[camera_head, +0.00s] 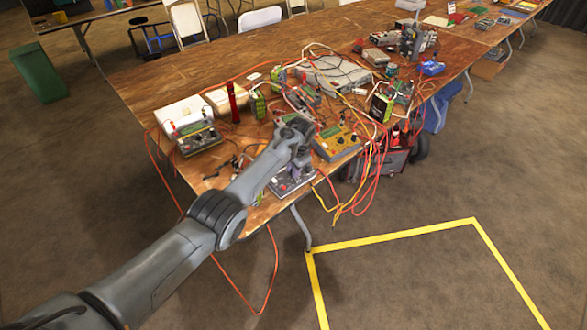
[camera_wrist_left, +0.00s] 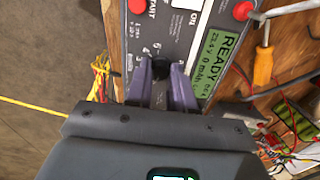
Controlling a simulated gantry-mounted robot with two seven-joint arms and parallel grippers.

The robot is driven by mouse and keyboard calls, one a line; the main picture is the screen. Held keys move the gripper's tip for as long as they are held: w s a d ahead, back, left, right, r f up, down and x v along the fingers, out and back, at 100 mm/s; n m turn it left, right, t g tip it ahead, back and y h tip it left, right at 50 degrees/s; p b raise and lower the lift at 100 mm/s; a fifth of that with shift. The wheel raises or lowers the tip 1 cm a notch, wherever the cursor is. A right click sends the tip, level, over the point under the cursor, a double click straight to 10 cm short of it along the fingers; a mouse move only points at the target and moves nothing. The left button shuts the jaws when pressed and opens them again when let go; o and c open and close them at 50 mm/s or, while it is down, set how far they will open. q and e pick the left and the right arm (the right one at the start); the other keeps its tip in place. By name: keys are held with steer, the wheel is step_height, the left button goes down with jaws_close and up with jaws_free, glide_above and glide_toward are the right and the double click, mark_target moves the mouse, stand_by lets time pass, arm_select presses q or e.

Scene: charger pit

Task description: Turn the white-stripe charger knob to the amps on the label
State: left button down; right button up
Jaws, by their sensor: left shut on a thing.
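A grey charger (camera_head: 291,184) sits at the near edge of the wooden table. The left wrist view shows its panel (camera_wrist_left: 180,38), with a green display reading READY, red buttons and printed numbers around the knob. My left gripper (camera_head: 294,167) is over this charger. In the left wrist view its fingers (camera_wrist_left: 161,84) are shut on the dark round knob (camera_wrist_left: 160,67). The label with the amps is not readable. My right gripper is not in view.
A yellow charger (camera_head: 336,141) sits just behind, and another charger (camera_head: 199,139) to the left. Red and orange cables hang off the table edge. An orange-handled screwdriver (camera_wrist_left: 263,66) lies beside the panel. Yellow tape (camera_head: 395,235) marks clear floor in front.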

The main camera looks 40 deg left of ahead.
arm_select(q)
steer(key=shift+m+p, duration=0.35)
steer(key=shift+m, duration=0.75)
steer(key=m, duration=0.2)
steer(key=shift+m, duration=0.3)
steer(key=m+b, duration=0.1)
steer(key=m, duration=0.3)
steer(key=shift+f, duration=0.1)
steer(key=shift+m+b, duration=0.55)
steer(key=shift+m, duration=0.85)
steer(key=c, duration=1)
jaws_free()
